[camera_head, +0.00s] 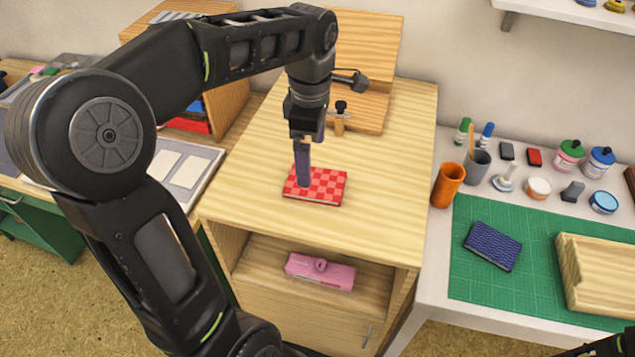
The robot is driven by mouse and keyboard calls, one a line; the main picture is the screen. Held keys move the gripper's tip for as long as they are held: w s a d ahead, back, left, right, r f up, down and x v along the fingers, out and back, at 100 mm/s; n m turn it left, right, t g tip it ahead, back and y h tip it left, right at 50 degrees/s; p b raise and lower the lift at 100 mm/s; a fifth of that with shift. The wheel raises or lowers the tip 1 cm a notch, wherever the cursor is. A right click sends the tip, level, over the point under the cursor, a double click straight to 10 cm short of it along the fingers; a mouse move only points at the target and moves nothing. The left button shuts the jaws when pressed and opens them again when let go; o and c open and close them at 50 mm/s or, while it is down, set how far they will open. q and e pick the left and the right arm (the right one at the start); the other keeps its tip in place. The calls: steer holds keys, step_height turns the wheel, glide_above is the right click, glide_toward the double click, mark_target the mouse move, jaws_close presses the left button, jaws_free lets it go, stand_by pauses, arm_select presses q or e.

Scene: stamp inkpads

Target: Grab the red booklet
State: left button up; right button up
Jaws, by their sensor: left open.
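The red booklet (326,186), with a checked red and pink cover, lies flat on the light wooden cabinet top (381,222), near its front. My left gripper (303,181) points down over the left part of the booklet, with its fingers open. The fingers overlap the booklet in the picture; I cannot tell whether they touch it. Part of the booklet's left side is hidden behind the fingers. Only a dark piece of my right arm shows at the lower right corner, and its gripper is out of view.
A pink box (320,271) sits in the open shelf below. A wooden stand with a clamp (340,119) is behind the booklet. To the right, a green mat (477,284) holds a blue patterned booklet (492,246) and a wooden tray (600,276). An orange cup (447,186) stands nearby.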

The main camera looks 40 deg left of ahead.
mark_target(312, 181)
arm_select(q)
steer(key=shift+f, duration=1)
steer(key=shift+f, duration=0.1)
step_height(312, 181, down, 5)
steer(key=shift+w+f+p, duration=0.1)
steer(key=shift+p, duration=0.35)
steer(key=shift+c, duration=0.2)
steer(key=c, duration=1.4)
steer(key=shift+r, duration=0.25)
steer(key=shift+c, duration=0.2)
step_height(312, 181, up, 10)
steer(key=shift+f, duration=0.15)
